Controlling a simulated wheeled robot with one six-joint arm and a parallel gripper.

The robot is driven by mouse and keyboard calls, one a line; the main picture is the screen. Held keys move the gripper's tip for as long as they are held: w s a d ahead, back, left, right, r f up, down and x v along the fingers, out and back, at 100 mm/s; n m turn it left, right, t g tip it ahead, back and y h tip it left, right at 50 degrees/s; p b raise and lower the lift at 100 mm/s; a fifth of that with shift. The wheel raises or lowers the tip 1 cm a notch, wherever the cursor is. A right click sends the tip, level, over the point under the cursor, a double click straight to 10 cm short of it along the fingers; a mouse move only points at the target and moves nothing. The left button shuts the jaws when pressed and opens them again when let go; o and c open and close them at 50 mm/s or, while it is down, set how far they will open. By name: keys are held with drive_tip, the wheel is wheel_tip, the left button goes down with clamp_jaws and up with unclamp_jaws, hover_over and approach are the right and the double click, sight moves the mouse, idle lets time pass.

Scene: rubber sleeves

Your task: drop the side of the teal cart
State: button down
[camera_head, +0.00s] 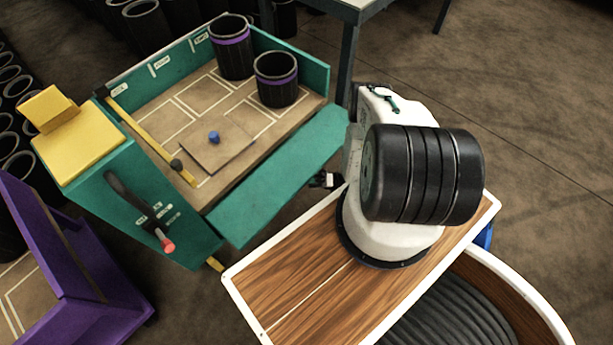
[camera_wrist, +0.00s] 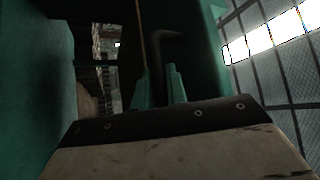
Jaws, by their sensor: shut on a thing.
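The teal cart (camera_head: 190,60) stands left of my base. Its near side, a teal panel (camera_head: 285,178), leans outward from the deck edge, while the far walls stand upright. I cannot tell its exact angle. My gripper (camera_head: 325,180) is at this panel's outer face, mostly hidden by the panel and my arm. In the wrist view, the teal fingers (camera_wrist: 160,88) are closed around a dark bent bar (camera_wrist: 178,38), seemingly a handle; its grip point is dim. A black lever (camera_head: 130,200) with a red tip is on the cart's end.
Two black sleeves with purple bands (camera_head: 232,48) (camera_head: 276,80) stand on the deck at the back, beside a board with a blue knob (camera_head: 213,137). A purple cart (camera_head: 75,265) is at lower left. A table (camera_head: 345,8) stands behind. Bare floor lies to the right.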

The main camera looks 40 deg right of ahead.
idle(0.3)
drive_tip(key=c, duration=1.4)
unclamp_jaws()
drive_tip(key=shift+d, duration=0.1)
